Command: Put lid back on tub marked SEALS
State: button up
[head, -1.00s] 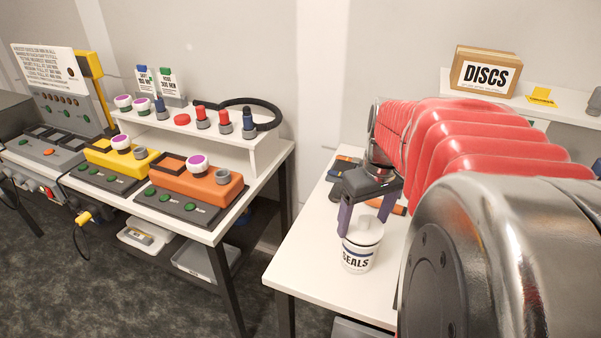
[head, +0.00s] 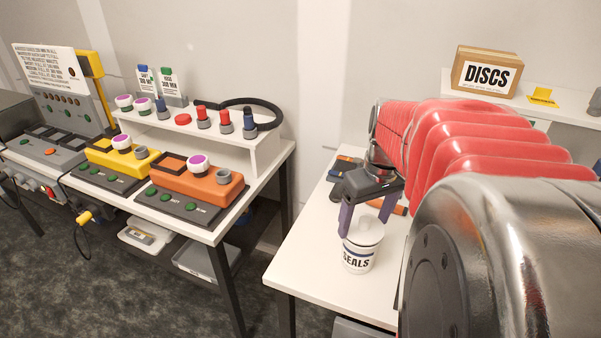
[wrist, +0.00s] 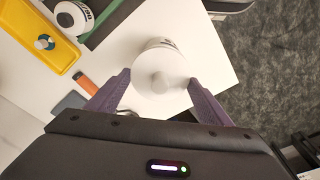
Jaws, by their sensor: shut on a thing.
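The white tub marked SEALS (head: 357,261) stands upright near the front edge of the right-hand white bench. The lid hides most of the tub there.
Tools, one with an orange handle (head: 400,210), lie behind the tub on the bench (head: 305,260). A DISCS box (head: 486,73) sits on a shelf at the back right. A second bench with orange and yellow units stands left across a gap. Bench space left of the tub is clear.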

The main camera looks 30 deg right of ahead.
jog(key=shift+f, duration=0.4)
dwell(0.8)
jog(key=o, duration=1.1)
jog(key=shift+r, duration=0.15)
jog(key=shift+r, duration=3.4)
